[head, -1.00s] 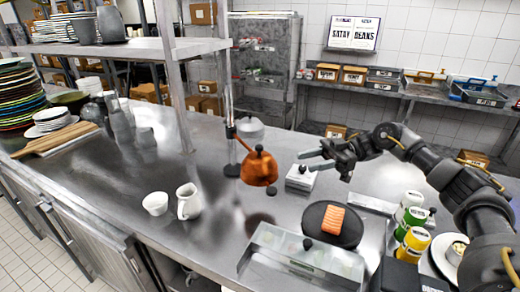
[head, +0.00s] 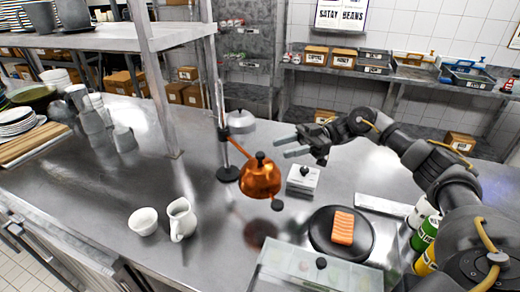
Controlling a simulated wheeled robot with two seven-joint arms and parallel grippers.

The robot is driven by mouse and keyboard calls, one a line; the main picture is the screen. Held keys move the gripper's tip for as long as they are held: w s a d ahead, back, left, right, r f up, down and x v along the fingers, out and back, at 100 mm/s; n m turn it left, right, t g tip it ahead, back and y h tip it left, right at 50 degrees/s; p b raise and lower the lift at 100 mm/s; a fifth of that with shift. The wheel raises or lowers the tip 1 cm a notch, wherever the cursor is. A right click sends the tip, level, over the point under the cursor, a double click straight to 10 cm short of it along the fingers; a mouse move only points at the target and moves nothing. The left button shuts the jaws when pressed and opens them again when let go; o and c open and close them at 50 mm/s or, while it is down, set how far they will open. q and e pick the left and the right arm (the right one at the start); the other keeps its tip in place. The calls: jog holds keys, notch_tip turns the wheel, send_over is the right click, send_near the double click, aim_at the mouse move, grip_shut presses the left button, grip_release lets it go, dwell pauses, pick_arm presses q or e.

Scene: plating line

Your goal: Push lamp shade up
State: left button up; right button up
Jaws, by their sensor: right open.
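The copper lamp shade (head: 260,177) hangs over the steel counter in the middle of the head view, with a dark knob on its top. A thin arm joins it to an upright metal pole, whose round black base (head: 229,174) stands on the counter. My right gripper (head: 287,147) comes in from the right. Its two grey fingers are apart, empty, and point left. The fingertips are just above and right of the shade in the picture, with a visible gap. I cannot tell their exact depth relative to it. My left gripper is not in view.
A small white box (head: 302,180) with a black knob sits right of the shade. A black plate (head: 322,243) with salmon (head: 343,228) and a clear-lidded container (head: 300,262) are in front. A white pitcher (head: 181,219) and bowl (head: 143,222) stand left.

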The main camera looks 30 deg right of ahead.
aim_at(260, 154)
jog(key=a+p, duration=0.1)
jog(key=a, duration=0.2)
jog(key=a+p, duration=0.2)
jog(key=a, duration=0.2)
jog(key=shift+w+r, duration=0.1)
jog(key=shift+w, duration=0.1)
jog(key=shift+w+a+p, duration=0.15)
jog(key=shift+a+p, duration=0.2)
jog(key=shift+a, duration=0.2)
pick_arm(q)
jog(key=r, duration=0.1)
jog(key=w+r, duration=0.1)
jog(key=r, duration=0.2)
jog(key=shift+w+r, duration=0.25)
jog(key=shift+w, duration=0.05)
pick_arm(e)
jog(key=shift+f, duration=0.2)
jog(key=shift+c, duration=0.9)
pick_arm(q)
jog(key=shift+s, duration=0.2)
pick_arm(e)
grip_shut()
